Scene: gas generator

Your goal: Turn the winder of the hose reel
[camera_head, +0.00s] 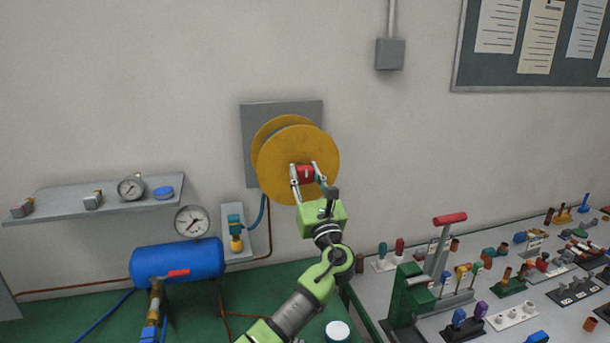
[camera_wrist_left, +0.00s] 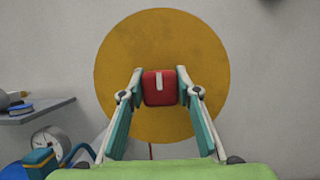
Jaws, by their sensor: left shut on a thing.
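The hose reel (camera_head: 318,147) is a yellow double disc on a grey plate (camera_head: 255,125) on the wall, in the middle of the head view. Its front disc (camera_wrist_left: 160,40) fills the centre of the left wrist view. The red winder (camera_head: 305,174) stands out from the disc's face, with a pale mark on it in the left wrist view (camera_wrist_left: 152,90). My left gripper (camera_head: 304,178) is shut on the winder, one finger on each side (camera_wrist_left: 159,92). My right gripper is not in view.
A blue tank (camera_head: 178,262) with a red-handled valve and a gauge (camera_head: 192,222) stands at lower left. A grey shelf (camera_head: 60,208) is on the left wall. A bench (camera_head: 500,285) crowded with levers and small parts is at right.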

